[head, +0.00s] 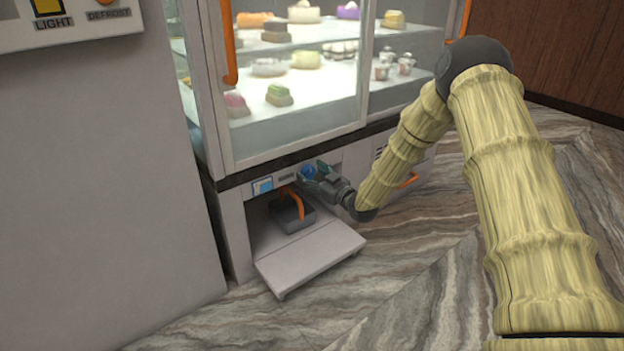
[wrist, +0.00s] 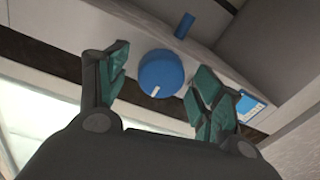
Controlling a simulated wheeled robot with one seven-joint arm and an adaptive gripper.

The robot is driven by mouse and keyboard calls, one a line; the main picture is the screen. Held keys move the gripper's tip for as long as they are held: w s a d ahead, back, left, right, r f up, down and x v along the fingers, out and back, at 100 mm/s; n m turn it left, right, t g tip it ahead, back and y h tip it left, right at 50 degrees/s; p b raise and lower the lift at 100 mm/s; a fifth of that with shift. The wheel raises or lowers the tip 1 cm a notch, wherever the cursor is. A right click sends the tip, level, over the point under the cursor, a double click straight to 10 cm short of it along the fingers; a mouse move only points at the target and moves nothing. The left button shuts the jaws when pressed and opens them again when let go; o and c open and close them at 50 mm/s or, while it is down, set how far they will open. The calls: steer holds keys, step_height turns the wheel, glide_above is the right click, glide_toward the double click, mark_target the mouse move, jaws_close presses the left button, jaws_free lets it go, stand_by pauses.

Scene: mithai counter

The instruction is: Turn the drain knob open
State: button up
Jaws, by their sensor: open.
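The drain knob (wrist: 160,73) is a round blue dial with a short white mark, set on the pale lower panel of the display case. In the wrist view it sits between the open fingers of my gripper (wrist: 156,88), one green-padded finger on each side. I cannot tell whether the fingers touch it. In the head view my gripper (head: 314,173) is at the panel below the glass, and the knob (head: 306,172) shows as a small blue patch beside the fingers, partly hidden.
Below the panel, a flap (head: 312,262) is folded down in front of an open compartment holding a dark tray (head: 291,219) with an orange handle (head: 299,203). A blue-and-white label (head: 262,186) is left of the knob. Glass shelves with sweets stand above. The marble floor in front is clear.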

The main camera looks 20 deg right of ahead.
steer(key=shift+w, duration=0.15)
steer(key=shift+c, duration=0.2)
steer(key=c, duration=1)
